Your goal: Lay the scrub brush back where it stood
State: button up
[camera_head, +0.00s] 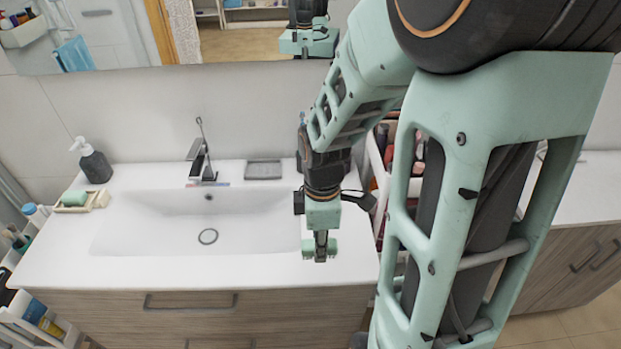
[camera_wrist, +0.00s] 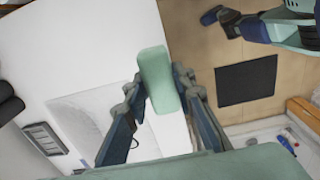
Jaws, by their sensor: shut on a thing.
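The scrub brush shows as a mint-green block (camera_wrist: 158,78) between my fingertips in the wrist view. In the head view its ends (camera_head: 332,248) stick out on both sides of my finger. My gripper (camera_head: 320,250) is shut on it, pointing down over the counter's right front part, right of the basin. Any bristles are hidden, and I cannot tell the exact gap to the counter. The white counter (camera_head: 262,268) carries the basin (camera_head: 150,222). A grey dish (camera_head: 264,170) lies behind the basin, right of the faucet.
The faucet (camera_head: 202,160) stands behind the basin. A dark soap dispenser (camera_head: 94,163) and a beige tray (camera_head: 98,201) with a green block (camera_head: 75,198) are at the left. Loaded carts flank the counter, one at left (camera_head: 30,318), one partly behind my arm. The counter's front strip is clear.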

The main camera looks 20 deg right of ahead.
jog(key=w+d+f, duration=0.2)
jog(key=d, duration=0.2)
jog(key=b, duration=0.2)
send_over(342, 256)
jog(key=f, duration=0.5)
jog(key=shift+s+a, duration=0.2)
jog(key=shift+a, duration=0.1)
jog(key=f+b, duration=0.2)
jog(key=f, duration=0.1)
jog(key=shift+w+d+b, duration=0.15)
jog(key=shift+d+b, duration=0.15)
jog(key=shift+d, duration=0.05)
jog(key=shift+f+b, duration=0.35)
jog(key=shift+f, duration=0.05)
jog(key=shift+f, duration=0.1)
jog(key=o, duration=1)
